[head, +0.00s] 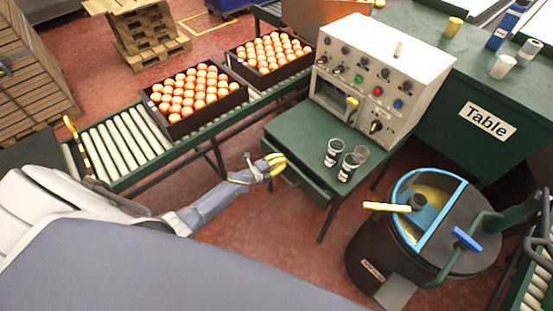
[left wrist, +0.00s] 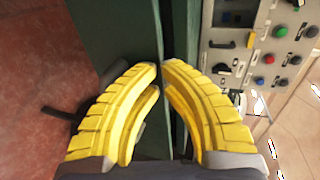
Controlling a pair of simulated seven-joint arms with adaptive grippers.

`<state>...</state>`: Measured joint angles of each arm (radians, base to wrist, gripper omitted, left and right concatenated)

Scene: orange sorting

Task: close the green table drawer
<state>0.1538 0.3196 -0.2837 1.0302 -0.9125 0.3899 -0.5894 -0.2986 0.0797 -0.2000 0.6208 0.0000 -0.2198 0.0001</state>
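The green table (head: 300,139) stands at the middle of the head view, with its green drawer (head: 312,187) at the front left side under the top. The drawer front seems to stand slightly out from the table; how far is hard to tell. My left gripper (head: 275,162) is at the far end of the drawer front, very close to it or touching. In the left wrist view its yellow fingers (left wrist: 161,66) have their tips almost together, with green panels (left wrist: 115,35) and a dark gap behind them. I see nothing held between the tips. My right gripper is not in view.
Glass cups (head: 348,165) stand on the table top near its front right, beside a control box (head: 385,65). A dark barrel (head: 372,250) with a blue rim stands at the right. A roller conveyor (head: 120,148) with egg-like orange fruit in trays (head: 200,122) runs behind my arm.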

